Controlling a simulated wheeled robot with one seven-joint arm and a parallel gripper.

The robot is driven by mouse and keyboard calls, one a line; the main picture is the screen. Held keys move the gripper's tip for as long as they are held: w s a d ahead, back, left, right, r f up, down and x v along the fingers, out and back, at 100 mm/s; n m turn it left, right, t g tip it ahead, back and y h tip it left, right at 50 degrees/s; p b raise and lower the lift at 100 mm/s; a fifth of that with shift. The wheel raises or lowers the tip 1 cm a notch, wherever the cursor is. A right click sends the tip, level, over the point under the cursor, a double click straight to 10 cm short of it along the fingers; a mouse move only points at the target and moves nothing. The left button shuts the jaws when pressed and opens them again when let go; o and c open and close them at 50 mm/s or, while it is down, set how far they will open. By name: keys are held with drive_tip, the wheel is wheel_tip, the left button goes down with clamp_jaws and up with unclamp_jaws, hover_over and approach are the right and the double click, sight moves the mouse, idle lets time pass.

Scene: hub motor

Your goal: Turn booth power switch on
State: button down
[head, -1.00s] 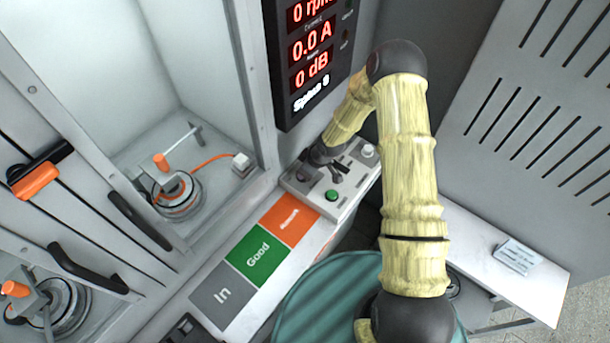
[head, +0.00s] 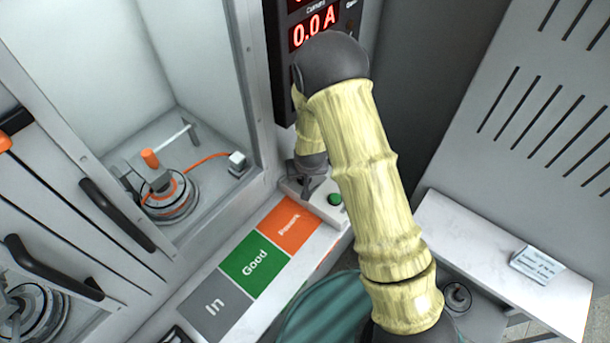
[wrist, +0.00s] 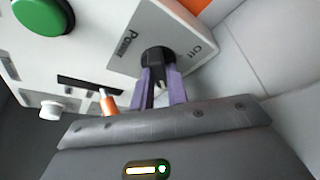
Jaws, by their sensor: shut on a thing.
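The power switch (wrist: 157,56) is a black rotary knob on the white control box (wrist: 95,55) in the wrist view. The word "Power" is printed beside it, along with a second, shorter label that reads upside down and is hard to make out. My gripper (wrist: 161,80) has its two purple fingers closed on the knob, one on each side. In the head view, my arm covers most of the control box (head: 338,217), and the switch is hidden behind my wrist.
A green button (head: 335,199) sits on the same box; it also shows in the wrist view (wrist: 42,12). A red-digit display (head: 315,35) stands behind. Coloured mats lie left.

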drive_tip(key=shift+m, duration=0.5)
drive_tip(key=c, duration=1.4)
unclamp_jaws()
drive_tip(key=v, duration=1.7)
drive_tip(key=shift+a+r, duration=0.25)
drive_tip(key=shift+a, duration=0.05)
